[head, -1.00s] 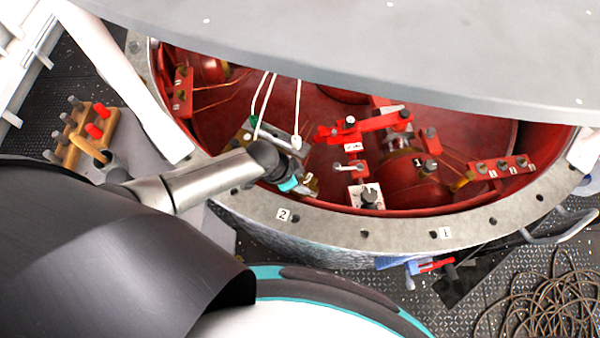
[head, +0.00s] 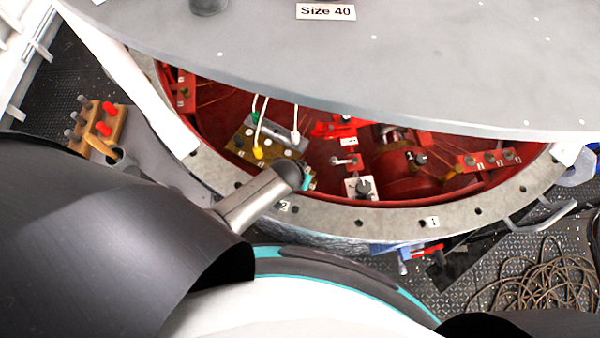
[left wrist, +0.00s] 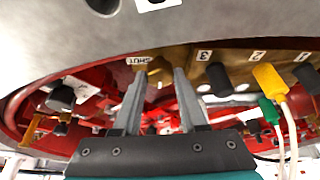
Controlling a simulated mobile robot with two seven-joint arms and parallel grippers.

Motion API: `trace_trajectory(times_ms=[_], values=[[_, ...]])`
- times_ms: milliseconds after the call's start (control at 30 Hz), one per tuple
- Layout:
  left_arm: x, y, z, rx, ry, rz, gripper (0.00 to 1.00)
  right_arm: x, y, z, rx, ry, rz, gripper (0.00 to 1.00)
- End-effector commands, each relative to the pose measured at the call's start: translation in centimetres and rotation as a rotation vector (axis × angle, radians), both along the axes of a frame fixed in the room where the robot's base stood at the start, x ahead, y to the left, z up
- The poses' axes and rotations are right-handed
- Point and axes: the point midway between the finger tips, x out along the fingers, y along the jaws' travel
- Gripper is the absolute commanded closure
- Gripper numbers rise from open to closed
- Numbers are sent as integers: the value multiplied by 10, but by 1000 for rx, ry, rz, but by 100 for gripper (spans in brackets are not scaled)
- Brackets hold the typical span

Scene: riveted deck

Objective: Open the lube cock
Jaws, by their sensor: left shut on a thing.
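The lube cock seems to be the small brass piece (left wrist: 160,68) beside the "SHUT" label (left wrist: 138,61) in the left wrist view. My left gripper (left wrist: 158,76) has its two fingertips on either side of it and is shut on it. How far the cock is turned I cannot tell. In the head view my left gripper (head: 308,181) is at the near rim of the red bowl, by label 2, and the arm hides the cock there. My right gripper is not in view.
A brass block with numbered sockets, a yellow plug (head: 258,152) and white cables is close beside the gripper. A large grey lid (head: 330,60) overhangs the bowl. The grey flange (head: 380,206) runs along the near side. Coiled cable (head: 540,285) lies on the deck at right.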

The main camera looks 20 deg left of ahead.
Motion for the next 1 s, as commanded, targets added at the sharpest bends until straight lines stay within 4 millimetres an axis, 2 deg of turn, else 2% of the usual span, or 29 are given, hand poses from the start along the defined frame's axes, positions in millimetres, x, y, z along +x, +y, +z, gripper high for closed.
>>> trace_trajectory(times_ms=[567,600,867,1000], values=[[0,0,-1,0,1,35,100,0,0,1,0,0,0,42],[0,0,-1,0,1,35,57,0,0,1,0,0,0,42],[0,0,0,0,0,35,28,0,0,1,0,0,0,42],[0,0,0,0,0,35,28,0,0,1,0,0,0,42]])
